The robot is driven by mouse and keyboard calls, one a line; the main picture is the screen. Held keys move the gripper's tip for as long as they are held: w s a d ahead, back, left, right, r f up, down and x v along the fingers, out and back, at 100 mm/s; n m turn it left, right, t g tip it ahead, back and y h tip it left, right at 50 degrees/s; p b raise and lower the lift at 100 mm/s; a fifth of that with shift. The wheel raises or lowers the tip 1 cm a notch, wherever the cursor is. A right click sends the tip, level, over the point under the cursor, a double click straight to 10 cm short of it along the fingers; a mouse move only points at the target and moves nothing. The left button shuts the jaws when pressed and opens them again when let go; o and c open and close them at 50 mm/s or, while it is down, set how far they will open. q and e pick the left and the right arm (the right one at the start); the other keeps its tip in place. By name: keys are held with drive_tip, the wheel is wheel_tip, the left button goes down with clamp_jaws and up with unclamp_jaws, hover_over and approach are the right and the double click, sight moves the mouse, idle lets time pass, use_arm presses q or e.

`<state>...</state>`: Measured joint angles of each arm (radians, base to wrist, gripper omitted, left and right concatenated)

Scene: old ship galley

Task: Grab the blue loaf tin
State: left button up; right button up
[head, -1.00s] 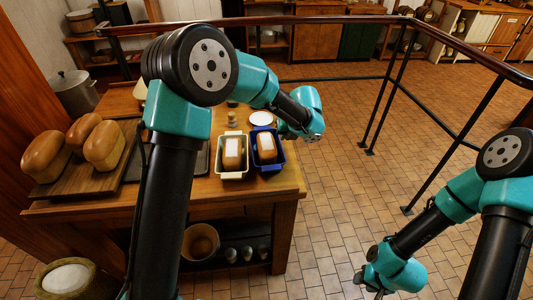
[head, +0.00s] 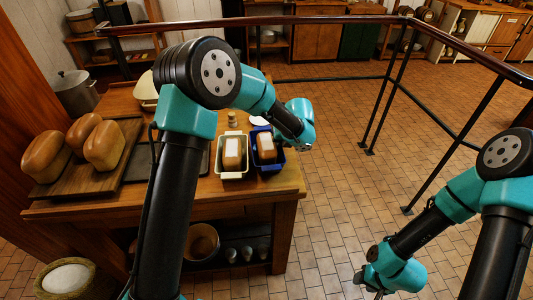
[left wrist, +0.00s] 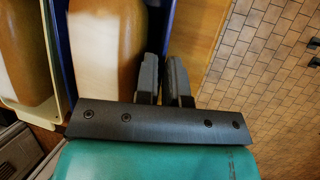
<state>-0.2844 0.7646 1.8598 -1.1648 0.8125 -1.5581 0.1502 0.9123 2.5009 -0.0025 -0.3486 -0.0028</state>
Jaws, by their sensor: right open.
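The blue loaf tin (head: 281,167) stands upright on the wooden table's right end, with a brown loaf with a pale top (head: 266,146) inside. In the left wrist view the tin's blue wall (left wrist: 63,50) and loaf (left wrist: 105,45) fill the left part. My left gripper (left wrist: 163,75) is at the tin's right wall. Its two dark fingers are close together with the wall's edge running toward the narrow gap between them; I cannot tell whether they press on it. In the head view my own arm hides those fingertips. My right gripper (head: 368,284) is open and empty, low over the floor.
A cream tin with a loaf (head: 232,174) stands just left of the blue tin. A small shaker (head: 232,119) and a white plate (head: 259,121) are behind. Loaves on a board (head: 70,178) lie left. A black railing (head: 330,78) stands beyond.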

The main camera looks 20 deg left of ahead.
use_arm(q)
drive_tip(key=shift+f, duration=0.25)
idle(0.4)
clamp_jaws()
drive_tip(key=shift+r, duration=0.1)
idle(0.3)
wheel_tip(320, 180, up, 10)
drive_tip(key=shift+r, duration=0.2)
idle(0.4)
